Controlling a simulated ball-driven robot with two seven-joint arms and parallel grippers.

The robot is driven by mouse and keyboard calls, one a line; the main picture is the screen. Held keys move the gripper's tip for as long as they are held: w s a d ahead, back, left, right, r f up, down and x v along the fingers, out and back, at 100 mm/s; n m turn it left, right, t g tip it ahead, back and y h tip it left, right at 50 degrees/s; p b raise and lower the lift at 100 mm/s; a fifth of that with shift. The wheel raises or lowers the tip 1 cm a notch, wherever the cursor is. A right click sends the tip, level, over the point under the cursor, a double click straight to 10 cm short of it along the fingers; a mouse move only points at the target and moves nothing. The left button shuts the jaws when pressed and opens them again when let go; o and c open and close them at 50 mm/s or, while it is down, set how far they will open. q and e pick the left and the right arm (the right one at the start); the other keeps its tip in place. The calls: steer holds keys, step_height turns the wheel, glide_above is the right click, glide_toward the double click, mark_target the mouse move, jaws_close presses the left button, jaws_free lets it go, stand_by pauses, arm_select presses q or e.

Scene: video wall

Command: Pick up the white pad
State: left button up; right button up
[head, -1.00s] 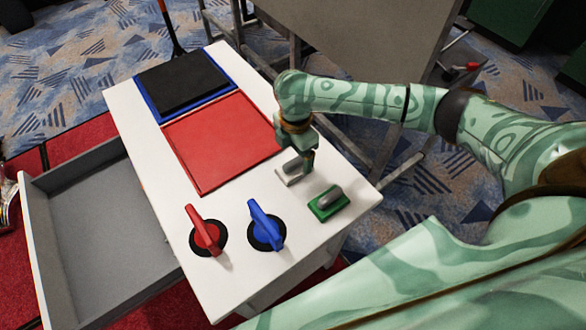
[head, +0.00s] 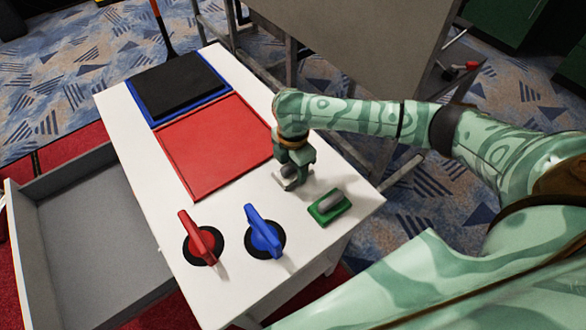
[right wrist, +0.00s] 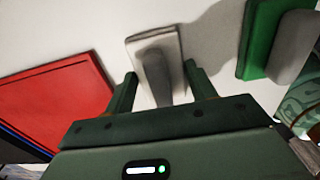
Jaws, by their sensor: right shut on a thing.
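The white pad (head: 278,178) is a small white block with a grey handle. It is near the right side of the white table, between the red panel and the green pad, and is partly hidden by my gripper. My right gripper (head: 291,172) reaches down over it and is shut on its handle. In the right wrist view the white pad (right wrist: 140,49) shows with its grey handle between the fingers of my right gripper (right wrist: 160,82). I cannot tell whether the pad is touching the table. My left gripper is not in view.
On the white table (head: 160,205) are a red panel (head: 215,145), a black block (head: 180,85) on a blue panel, a green pad (head: 329,207) close by, a red knob (head: 202,238) and a blue knob (head: 264,232). A grey drawer (head: 85,235) stands open at left.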

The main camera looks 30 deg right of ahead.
steer(key=shift+r, duration=0.1)
steer(key=shift+r+p, duration=0.3)
step_height(320, 180, up, 2)
steer(key=shift+r+p, duration=0.25)
steer(key=shift+p, duration=0.6)
arm_select(q)
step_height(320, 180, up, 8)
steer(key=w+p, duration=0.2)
steer(key=p, duration=0.4)
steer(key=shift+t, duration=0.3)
arm_select(e)
steer(key=a+r, duration=0.9)
steer(key=a, duration=0.5)
steer(key=shift+w+r, duration=0.25)
steer(key=shift+r, duration=0.1)
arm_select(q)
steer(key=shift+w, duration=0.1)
arm_select(e)
steer(key=shift+o, duration=1)
steer(key=shift+c, duration=0.4)
